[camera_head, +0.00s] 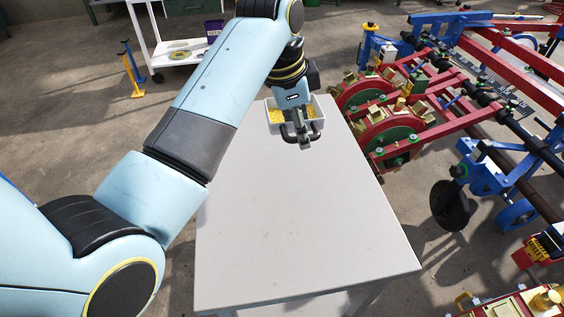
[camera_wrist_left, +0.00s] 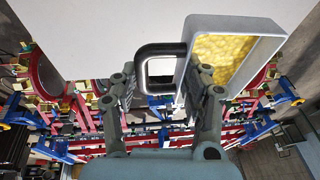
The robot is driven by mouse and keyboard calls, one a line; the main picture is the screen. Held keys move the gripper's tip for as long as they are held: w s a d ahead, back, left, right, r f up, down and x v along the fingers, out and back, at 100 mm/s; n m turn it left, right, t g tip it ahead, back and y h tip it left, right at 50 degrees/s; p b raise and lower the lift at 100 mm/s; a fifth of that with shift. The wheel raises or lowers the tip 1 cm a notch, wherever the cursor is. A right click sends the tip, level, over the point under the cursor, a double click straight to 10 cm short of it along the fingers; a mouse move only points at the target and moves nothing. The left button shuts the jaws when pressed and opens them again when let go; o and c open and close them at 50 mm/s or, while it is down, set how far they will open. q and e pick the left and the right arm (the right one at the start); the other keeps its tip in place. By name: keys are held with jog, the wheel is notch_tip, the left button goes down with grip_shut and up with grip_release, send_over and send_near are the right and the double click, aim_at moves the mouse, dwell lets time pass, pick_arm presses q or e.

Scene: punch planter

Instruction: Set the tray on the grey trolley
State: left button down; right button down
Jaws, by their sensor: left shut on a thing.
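The tray (camera_head: 321,124) is a small pale grey box with yellow contents at the far end of a pale grey tabletop (camera_head: 300,220). This top looks like that of the grey trolley. The tray also shows in the left wrist view (camera_wrist_left: 207,26), with a black loop handle (camera_wrist_left: 160,49) on its side. My left gripper (camera_head: 302,138) is over the tray's near side, its fingers shut on the handle. The wrist view shows these fingers (camera_wrist_left: 160,85) on both sides of it. I cannot tell whether the tray touches the top. My right gripper is not in view.
A red and blue planter machine (camera_head: 400,115) stands close along the right of the tabletop. A white cart (camera_head: 150,48) with a purple box (camera_head: 213,30) is at the back left, near a yellow and blue stand (camera_head: 133,75). Most of the tabletop is clear.

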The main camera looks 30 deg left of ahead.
aim_at(312, 120)
pick_arm(q)
jog(key=w+f, duration=0.1)
jog(key=w+d, duration=0.1)
jog(key=w+f, duration=0.1)
jog(key=w, duration=0.1)
jog(key=shift+w+d+f, duration=0.1)
jog(key=shift+d+f, duration=0.05)
jog(key=shift+f, duration=0.15)
jog(key=s+a+f, duration=0.1)
jog(key=a+f, duration=0.1)
jog(key=a, duration=0.1)
jog(key=s+a+f, duration=0.2)
jog(key=a, duration=0.2)
jog(key=s+a+f, duration=0.1)
jog(key=a+f, duration=0.2)
jog(key=shift+s+a, duration=0.15)
jog(key=shift+s, duration=0.25)
notch_tip(312, 120, down, 4)
jog(key=shift+f+b, duration=0.1)
jog(key=shift+b, duration=0.65)
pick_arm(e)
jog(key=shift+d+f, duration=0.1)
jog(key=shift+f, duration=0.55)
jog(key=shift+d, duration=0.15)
pick_arm(q)
jog(key=c, duration=0.6)
grip_release()
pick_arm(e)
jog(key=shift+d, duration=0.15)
